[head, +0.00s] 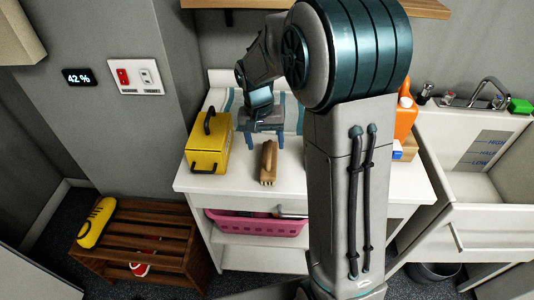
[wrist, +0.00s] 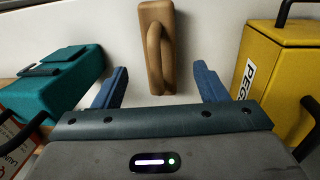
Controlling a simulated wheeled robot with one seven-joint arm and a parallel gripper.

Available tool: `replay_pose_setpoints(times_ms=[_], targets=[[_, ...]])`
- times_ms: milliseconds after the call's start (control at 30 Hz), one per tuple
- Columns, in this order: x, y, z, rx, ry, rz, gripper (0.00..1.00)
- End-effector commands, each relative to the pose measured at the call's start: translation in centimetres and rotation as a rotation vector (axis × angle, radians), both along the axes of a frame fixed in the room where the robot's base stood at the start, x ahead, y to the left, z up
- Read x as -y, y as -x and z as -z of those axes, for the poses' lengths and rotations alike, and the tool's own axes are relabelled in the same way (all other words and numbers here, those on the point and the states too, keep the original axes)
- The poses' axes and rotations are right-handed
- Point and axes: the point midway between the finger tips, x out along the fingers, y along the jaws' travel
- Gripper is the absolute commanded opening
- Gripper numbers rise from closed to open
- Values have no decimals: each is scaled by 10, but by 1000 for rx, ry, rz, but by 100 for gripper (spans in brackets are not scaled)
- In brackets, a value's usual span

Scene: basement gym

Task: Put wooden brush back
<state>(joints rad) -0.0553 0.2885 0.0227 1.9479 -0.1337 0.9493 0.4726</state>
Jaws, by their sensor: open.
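The wooden brush (head: 268,163) lies on the white counter (head: 315,183) near its front edge. In the wrist view the brush (wrist: 156,45) is at the upper middle, with its arched handle facing the camera. My gripper (head: 265,141) is open, with its two blue fingers apart and pointing at the counter. In the head view it is just behind the brush. In the wrist view the brush lies between and beyond the fingertips, and neither finger appears to touch it.
A yellow box (head: 208,147) with a black handle stands close to the left of my gripper. A teal case (wrist: 62,85) lies on its other side. An orange bottle (head: 404,118) and a sink (head: 490,150) are to the right. A pink basket (head: 255,224) sits on the shelf below.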

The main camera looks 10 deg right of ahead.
Motion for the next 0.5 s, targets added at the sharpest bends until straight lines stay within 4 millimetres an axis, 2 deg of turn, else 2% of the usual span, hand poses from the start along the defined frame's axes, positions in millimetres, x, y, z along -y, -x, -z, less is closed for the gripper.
replay_pose_setpoints(times_ms=[100, 200, 367, 500], targets=[[-3, -1, -24, 4, 0, -1, 66], [-4, -2, -39, 2, 1, -2, 66], [-5, 0, -52, 2, -1, -3, 66], [-3, 17, -65, 24, -11, -27, 66]])
